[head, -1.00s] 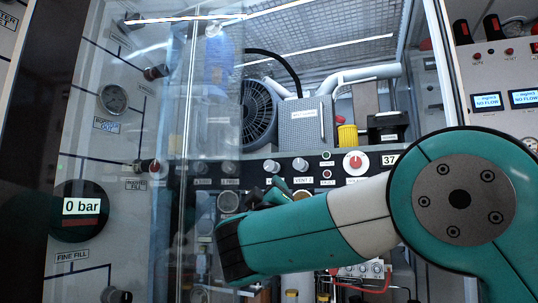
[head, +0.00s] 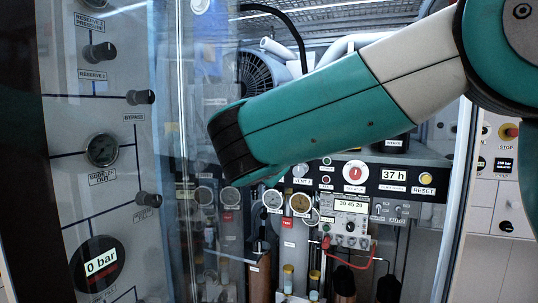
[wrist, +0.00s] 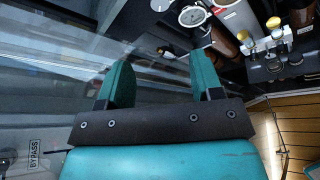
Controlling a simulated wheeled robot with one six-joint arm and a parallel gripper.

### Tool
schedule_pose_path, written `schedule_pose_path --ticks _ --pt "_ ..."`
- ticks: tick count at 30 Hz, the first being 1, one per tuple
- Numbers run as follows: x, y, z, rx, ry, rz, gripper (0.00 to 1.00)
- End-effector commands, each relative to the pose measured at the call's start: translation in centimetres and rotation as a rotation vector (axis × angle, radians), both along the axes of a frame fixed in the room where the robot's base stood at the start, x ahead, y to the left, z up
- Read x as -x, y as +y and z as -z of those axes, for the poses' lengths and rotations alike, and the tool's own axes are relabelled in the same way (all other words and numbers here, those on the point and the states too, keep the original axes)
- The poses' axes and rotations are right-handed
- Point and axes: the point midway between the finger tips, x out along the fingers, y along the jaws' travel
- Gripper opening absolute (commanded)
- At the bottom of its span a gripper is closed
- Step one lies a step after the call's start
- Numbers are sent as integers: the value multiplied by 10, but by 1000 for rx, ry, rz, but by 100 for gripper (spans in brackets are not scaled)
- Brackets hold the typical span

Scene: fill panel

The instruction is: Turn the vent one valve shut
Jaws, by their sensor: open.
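My gripper (wrist: 160,64) shows in the wrist view with its two green fingers apart and nothing clearly held between them. A small dark and pale shape (wrist: 166,50) lies beyond the fingertips; I cannot tell what it is. In the head view my arm's wrist and forearm cross in front of the black valve strip and hide the fingers. A pale knob (head: 300,171) labelled as a vent, seemingly vent two, shows just right of the arm. The vent one valve is not visible; the strip left of that knob is covered by my arm.
A clear glass pane (head: 185,120) stands upright at left, before the grey fill panel (head: 65,60). Round gauges (head: 273,200) sit under the strip, with a red cable (head: 345,262) and tubes below. A gauge (wrist: 192,17) shows beyond the right finger.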

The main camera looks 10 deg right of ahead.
Motion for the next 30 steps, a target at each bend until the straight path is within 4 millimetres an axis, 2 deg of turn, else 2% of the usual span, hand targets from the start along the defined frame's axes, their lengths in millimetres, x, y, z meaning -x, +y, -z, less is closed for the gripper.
schedule_pose_path --ticks 5,21,25,30 --pt "-21 -8 6 3 2 5 60" --pt "-129 -42 39 0 -1 4 60" --pt "-146 -46 46 -1 -1 3 60" --pt "-156 -50 50 -1 -3 2 60"
